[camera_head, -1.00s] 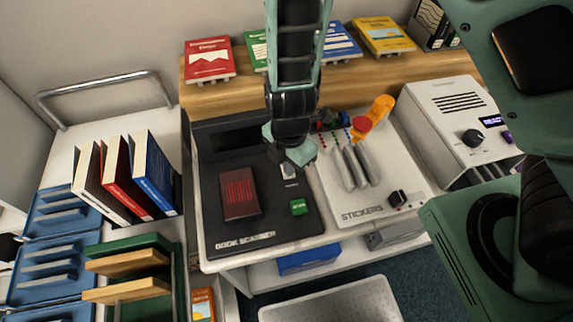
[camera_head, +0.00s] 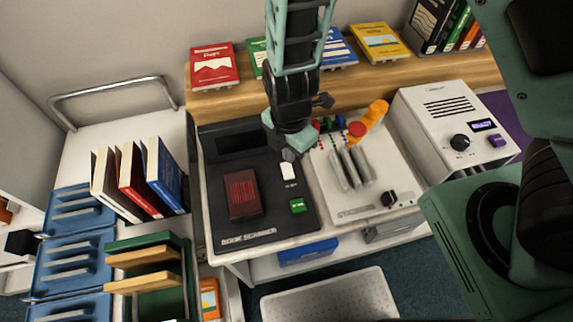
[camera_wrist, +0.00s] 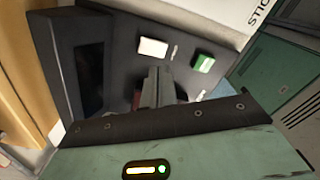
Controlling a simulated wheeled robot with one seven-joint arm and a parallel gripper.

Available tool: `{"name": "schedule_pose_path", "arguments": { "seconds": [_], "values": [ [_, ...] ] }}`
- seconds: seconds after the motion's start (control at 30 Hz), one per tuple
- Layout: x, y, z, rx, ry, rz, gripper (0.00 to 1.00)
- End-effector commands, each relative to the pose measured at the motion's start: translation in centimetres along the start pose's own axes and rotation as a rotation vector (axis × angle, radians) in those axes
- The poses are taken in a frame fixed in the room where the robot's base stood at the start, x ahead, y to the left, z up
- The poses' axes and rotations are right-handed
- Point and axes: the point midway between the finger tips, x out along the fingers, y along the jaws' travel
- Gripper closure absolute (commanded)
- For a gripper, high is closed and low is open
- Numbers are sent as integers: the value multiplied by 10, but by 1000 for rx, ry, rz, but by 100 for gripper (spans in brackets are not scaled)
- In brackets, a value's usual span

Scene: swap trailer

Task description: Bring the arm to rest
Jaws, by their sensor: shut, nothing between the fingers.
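My gripper (camera_head: 289,155) hangs from my arm over the top right part of the black book scanner (camera_head: 225,170). Its fingers are shut with nothing between them. In the wrist view, my closed fingers (camera_wrist: 157,88) show in front of the scanner's dark panel, near a white button (camera_wrist: 153,48) and a green button (camera_wrist: 203,63). A dark red patch (camera_head: 243,195) lies on the scanner panel, left of the green button. I cannot tell whether the fingertips touch the scanner.
The stickers board (camera_head: 385,180) with grey rolls and an orange part stands right of the scanner. A white machine (camera_head: 445,105) is beyond it. Upright books (camera_head: 165,178) and blue trays (camera_head: 75,255) are at left. A wooden shelf (camera_head: 270,95) with books runs behind.

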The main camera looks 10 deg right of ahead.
Motion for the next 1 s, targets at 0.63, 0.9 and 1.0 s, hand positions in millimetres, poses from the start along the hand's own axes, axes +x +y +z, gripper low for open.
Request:
{"name": "schedule_pose_path", "arguments": {
  "seconds": [0.63, 0.9, 1.0],
  "values": [
    [-25, -5, -13, 143, 59, 0, 100],
    [-106, -39, -42, 612, 173, -49, 100],
    [-133, -58, -45, 786, 177, -66, 100]
  ]
}}
